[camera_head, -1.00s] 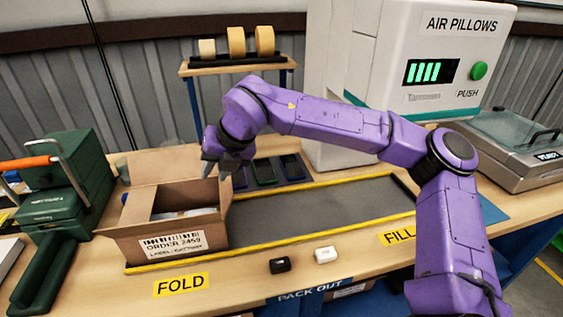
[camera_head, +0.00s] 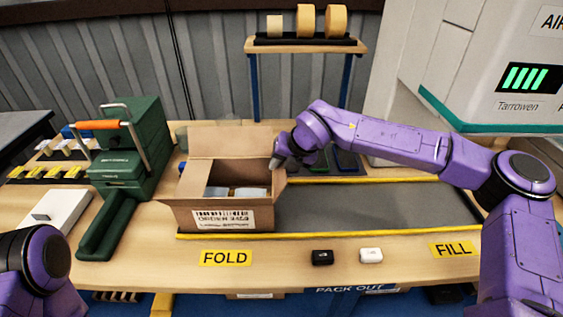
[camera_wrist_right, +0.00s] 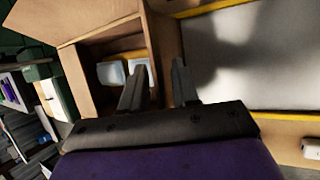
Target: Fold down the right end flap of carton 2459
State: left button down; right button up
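Carton 2459 (camera_head: 182,214) stands open on the packing table with pale items (camera_head: 237,192) inside; its back flap (camera_head: 220,143) stands up. Its right end flap (camera_head: 279,184) rises at the right end, partly hidden by my gripper. My right gripper (camera_head: 277,163) is at the top of this flap. In the right wrist view the gripper (camera_wrist_right: 157,68) has its fingers apart, one on each side of the brown board of the flap (camera_wrist_right: 166,45); I cannot tell whether they touch it. My left gripper is out of view; only a left arm link shows.
A grey conveyor strip (camera_head: 350,208) with yellow edges lies free right of the carton. A green machine (camera_head: 130,150) with an orange handle stands to the left. A black box (camera_head: 322,257) and a white box (camera_head: 371,255) lie in front. Tape rolls (camera_head: 306,20) stand behind.

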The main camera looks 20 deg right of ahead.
grip_shut()
dwell(1.4)
